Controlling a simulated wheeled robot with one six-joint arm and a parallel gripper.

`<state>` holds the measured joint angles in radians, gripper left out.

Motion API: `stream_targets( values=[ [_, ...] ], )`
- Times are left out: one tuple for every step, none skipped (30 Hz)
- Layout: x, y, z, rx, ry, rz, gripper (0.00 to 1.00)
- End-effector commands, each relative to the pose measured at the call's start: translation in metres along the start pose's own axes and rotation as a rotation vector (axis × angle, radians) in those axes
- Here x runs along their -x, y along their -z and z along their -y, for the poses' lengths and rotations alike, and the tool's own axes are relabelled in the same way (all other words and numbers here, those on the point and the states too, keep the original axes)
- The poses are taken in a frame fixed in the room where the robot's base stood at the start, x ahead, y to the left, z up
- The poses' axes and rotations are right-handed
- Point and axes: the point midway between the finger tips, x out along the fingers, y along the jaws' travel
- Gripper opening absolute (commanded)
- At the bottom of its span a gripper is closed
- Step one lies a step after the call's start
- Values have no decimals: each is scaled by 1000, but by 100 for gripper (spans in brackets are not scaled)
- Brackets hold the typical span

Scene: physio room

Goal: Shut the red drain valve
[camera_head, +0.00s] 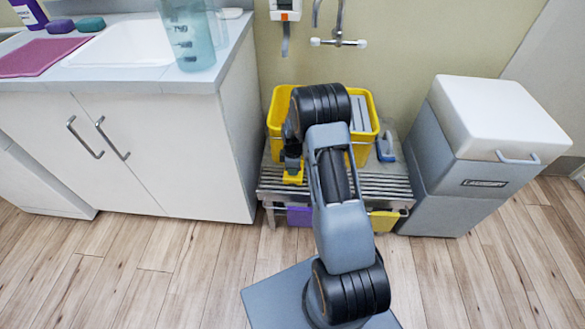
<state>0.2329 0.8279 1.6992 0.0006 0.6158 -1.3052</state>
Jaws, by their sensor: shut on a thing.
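No red valve shows in this view; my arm covers part of the area around the yellow tub (362,160). The tub stands on a slatted metal rack (385,188) against the wall. My gripper (293,176) points down in front of the tub's left side, low over the rack. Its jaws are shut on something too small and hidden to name. Yellow shows at the jaws, but I cannot tell whether it is the fingers or a held thing.
A white cabinet (160,160) with a counter stands at the left. A grey bin with a white lid (497,115) stands at the right. A wall tap (338,41) is above the tub. A blue-handled item (386,147) lies on the rack.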

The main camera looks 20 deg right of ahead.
Motion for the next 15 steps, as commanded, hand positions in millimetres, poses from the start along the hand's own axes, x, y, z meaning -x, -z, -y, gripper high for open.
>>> stream_targets(
  values=[
    [1, -1, -2, 1, -6, 0, 0],
    [1, -1, -2, 1, -6, 0, 0],
    [1, -1, -2, 0, -6, 0, 0],
    [1, -1, -2, 0, -6, 0, 0],
    [1, -1, -2, 0, -6, 0, 0],
    [1, -1, -2, 0, -7, 0, 0],
    [1, -1, -2, 0, -7, 0, 0],
    [1, -1, -2, 0, -7, 0, 23],
    [1, 0, -2, 0, -6, 0, 27],
    [1, 0, -2, 0, -6, 0, 30],
    [1, 0, -2, 0, -6, 0, 33],
    [1, 0, -2, 1, -5, 0, 36],
    [1, 0, -1, 1, -5, 0, 39],
    [1, 0, -1, 1, -4, 0, 42],
    [1, 0, -1, 1, -4, 0, 46]
  ],
)
